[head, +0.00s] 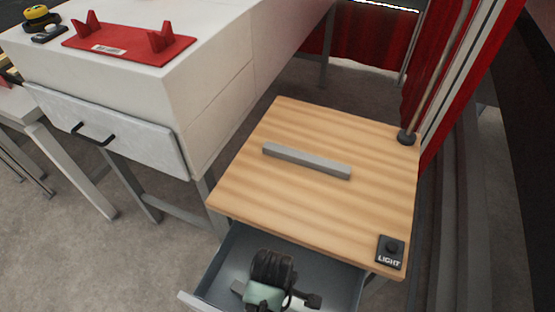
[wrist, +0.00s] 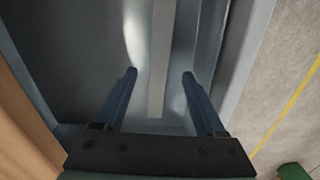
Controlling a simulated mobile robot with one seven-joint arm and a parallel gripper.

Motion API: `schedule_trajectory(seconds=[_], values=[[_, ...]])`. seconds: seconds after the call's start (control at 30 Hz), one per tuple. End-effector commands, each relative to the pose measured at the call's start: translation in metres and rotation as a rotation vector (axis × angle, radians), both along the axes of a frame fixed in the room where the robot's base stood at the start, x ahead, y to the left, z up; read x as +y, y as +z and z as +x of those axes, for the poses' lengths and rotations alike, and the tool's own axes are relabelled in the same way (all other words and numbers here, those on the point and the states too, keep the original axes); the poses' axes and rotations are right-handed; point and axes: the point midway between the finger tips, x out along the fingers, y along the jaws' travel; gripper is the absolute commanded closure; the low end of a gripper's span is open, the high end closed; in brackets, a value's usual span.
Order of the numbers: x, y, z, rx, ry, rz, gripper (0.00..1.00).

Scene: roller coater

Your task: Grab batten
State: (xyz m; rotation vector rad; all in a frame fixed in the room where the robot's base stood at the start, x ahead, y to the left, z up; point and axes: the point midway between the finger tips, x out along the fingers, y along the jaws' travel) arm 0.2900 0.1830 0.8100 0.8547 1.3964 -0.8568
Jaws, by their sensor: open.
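A light grey batten-like bar (wrist: 161,50) lies in the open drawer (head: 346,283). In the wrist view it runs lengthwise between the two blue fingers of my gripper (wrist: 160,74). The fingers are open, one on each side of the bar, with gaps to both. I cannot tell how far above the bar they are. In the head view my wrist hides most of the bar; a small grey end (head: 238,287) shows beside it. A second grey bar (head: 306,161) lies on the wooden tabletop (head: 330,210) above the drawer.
A black light switch (head: 391,252) sits at the tabletop's front right corner. A pole base (head: 406,138) stands at its back right. A white cabinet (head: 200,90) with a red stand (head: 128,42) on top is to the left. The drawer walls surround my gripper closely.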

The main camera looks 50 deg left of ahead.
Motion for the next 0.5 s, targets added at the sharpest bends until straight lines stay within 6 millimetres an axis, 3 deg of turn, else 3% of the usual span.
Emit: schedule_trajectory(seconds=[0.5], values=[[0.0, -0.053, 0.0, 0.0, -0.001, 0.0, 0.28]])
